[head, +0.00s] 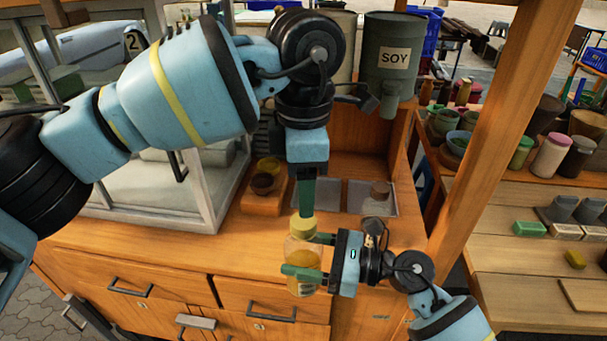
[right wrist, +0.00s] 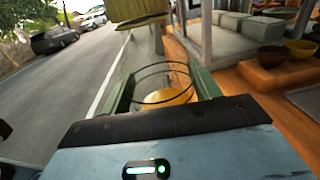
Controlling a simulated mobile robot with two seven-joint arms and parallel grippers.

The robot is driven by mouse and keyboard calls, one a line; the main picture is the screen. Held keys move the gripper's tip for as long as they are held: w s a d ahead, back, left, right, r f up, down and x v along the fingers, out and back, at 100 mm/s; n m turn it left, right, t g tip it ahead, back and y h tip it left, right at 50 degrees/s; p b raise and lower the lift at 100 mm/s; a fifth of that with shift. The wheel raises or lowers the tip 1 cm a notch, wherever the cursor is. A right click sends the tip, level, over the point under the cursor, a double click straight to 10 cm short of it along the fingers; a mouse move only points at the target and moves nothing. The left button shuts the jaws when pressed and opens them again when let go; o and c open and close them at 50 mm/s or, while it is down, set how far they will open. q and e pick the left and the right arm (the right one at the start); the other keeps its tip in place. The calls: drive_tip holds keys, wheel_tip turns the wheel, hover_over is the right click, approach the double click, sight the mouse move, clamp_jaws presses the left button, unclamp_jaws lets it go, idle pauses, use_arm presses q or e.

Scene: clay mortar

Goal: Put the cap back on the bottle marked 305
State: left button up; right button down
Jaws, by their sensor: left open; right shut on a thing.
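A clear bottle (head: 304,252) with yellow liquid is held upright over the cabinet's front. My right gripper (head: 311,256) is shut around its body. The bottle also shows in the right wrist view (right wrist: 162,78). A pale label low on it is too small to read. The yellow cap (head: 302,227) sits at the bottle's mouth and also shows in the right wrist view (right wrist: 138,18); I cannot tell whether it is fully seated. My left gripper (head: 306,208) is open, pointing down, its fingertips right at the cap. Its fingers overlap in the head view.
A wooden counter (head: 240,240) lies behind the bottle. On it are a wooden block with small bowls (head: 265,183), a glass case (head: 150,195) and inset metal trays (head: 345,197). A SOY canister (head: 391,48) hangs behind. A wooden post (head: 497,120) stands at right.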

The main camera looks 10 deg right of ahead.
use_arm(q)
drive_tip(key=n, duration=0.3)
drive_tip(key=r+n, duration=0.1)
drive_tip(key=n, duration=0.2)
idle(0.3)
hover_over(304, 257)
drive_tip(key=w, duration=0.3)
drive_tip(key=shift+w+d+f, duration=0.1)
drive_tip(key=shift+d+f, duration=0.05)
drive_tip(key=shift+f, duration=3.85)
drive_tip(key=c, duration=1)
drive_tip(key=shift+c, duration=0.2)
drive_tip(key=o, duration=1.2)
drive_tip(key=shift+r, duration=0.15)
